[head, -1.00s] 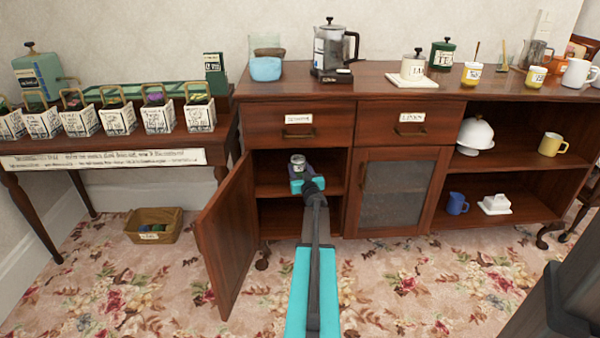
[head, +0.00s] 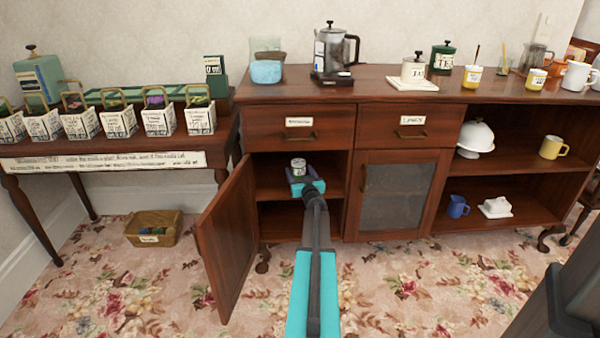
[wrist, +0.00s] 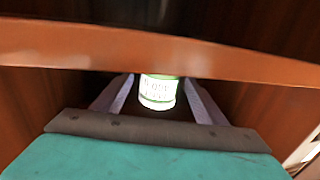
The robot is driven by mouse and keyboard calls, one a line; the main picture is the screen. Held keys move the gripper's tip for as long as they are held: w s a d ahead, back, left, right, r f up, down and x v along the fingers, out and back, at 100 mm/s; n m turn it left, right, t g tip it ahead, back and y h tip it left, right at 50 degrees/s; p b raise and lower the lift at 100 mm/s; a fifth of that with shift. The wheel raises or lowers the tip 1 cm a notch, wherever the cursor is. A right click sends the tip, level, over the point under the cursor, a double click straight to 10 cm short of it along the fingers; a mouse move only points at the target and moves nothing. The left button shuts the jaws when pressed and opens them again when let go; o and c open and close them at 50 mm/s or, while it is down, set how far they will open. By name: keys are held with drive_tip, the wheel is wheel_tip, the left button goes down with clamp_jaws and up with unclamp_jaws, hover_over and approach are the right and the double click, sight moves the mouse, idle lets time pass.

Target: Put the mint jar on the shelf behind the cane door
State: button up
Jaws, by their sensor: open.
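The small jar (head: 298,167), with a pale label and green bands, is inside the open left cabinet compartment, at its upper shelf (head: 268,188). In the wrist view the jar (wrist: 158,92) is upright between the two fingers of my gripper (wrist: 158,100), with a gap on each side. My gripper (head: 299,180) reaches into the compartment with its jaws open. I cannot tell if the jar's base rests on the shelf; the gripper hides it.
A closed door (head: 392,192) with a grey panel is to the right of the compartment. In the wrist view a wooden edge (wrist: 60,45) crosses close above the gripper. A basket (head: 153,228) lies on the floor at left. Open shelves at right hold mugs and a white dome (head: 476,135).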

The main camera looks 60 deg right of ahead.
drive_tip(key=shift+r, duration=0.15)
drive_tip(key=shift+s+a, duration=0.1)
drive_tip(key=shift+p+v, duration=0.3)
drive_tip(key=shift+v, duration=0.7)
drive_tip(key=p+v, duration=0.2)
drive_tip(key=v, duration=0.7)
drive_tip(key=shift+s+a, duration=0.25)
drive_tip(key=shift+a, duration=0.05)
drive_tip(key=shift+d, duration=0.1)
